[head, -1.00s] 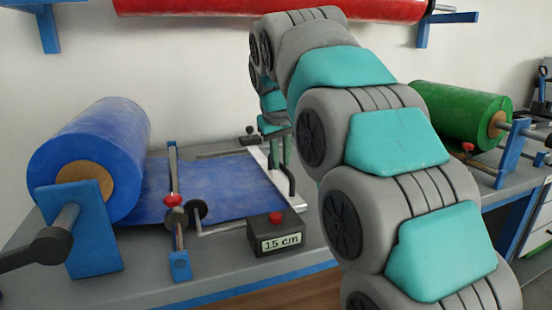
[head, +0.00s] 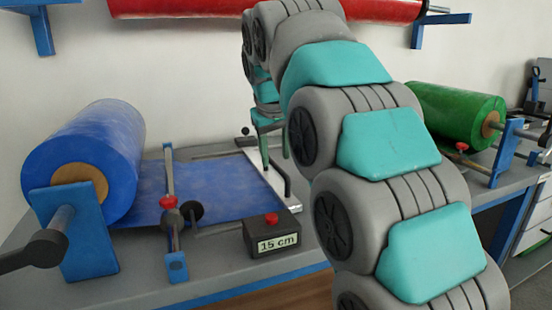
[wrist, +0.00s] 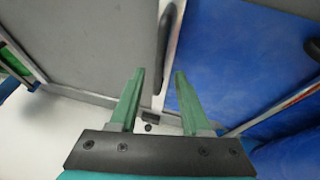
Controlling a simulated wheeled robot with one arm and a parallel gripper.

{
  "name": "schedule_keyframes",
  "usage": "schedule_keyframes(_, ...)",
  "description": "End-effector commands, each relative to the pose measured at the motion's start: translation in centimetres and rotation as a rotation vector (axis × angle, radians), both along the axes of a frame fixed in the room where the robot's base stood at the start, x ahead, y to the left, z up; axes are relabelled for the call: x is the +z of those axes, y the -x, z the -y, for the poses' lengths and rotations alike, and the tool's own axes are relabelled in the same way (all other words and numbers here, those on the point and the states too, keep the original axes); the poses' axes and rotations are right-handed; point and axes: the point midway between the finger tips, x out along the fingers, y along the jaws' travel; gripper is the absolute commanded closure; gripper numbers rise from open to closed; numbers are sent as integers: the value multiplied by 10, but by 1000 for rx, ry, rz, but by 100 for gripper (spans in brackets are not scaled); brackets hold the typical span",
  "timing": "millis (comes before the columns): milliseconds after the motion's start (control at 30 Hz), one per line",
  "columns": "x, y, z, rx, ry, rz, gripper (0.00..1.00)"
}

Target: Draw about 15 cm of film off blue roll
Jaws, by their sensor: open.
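The blue roll (head: 88,145) sits on its blue stand at the left of the bench in the head view. Its blue film (head: 222,188) lies flat to the right, under a red-knobbed crossbar, up to a pale metal strip with a dark handle (head: 288,184). My gripper (head: 275,155) is at the film's free edge, near the strip; its contact there cannot be told. In the wrist view my gripper (wrist: 159,72) is open and empty, its green fingers either side of the strip's line. The film (wrist: 245,50) lies to the right, and the handle (wrist: 166,45) is just ahead.
A black box marked 15 cm (head: 271,236) with a red button stands at the bench's front. The crossbar (head: 170,205) stands between roll and box. A red roll (head: 270,8) hangs on the wall and a green roll (head: 455,113) is at the right.

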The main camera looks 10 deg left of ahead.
Motion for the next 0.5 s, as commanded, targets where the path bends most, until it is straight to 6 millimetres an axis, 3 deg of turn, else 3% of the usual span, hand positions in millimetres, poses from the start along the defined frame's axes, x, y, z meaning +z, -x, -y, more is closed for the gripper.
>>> schedule_keyframes(300,38,16,2,-1,-2,2,53)
schedule_keyframes(500,50,23,4,-2,0,-1,53)
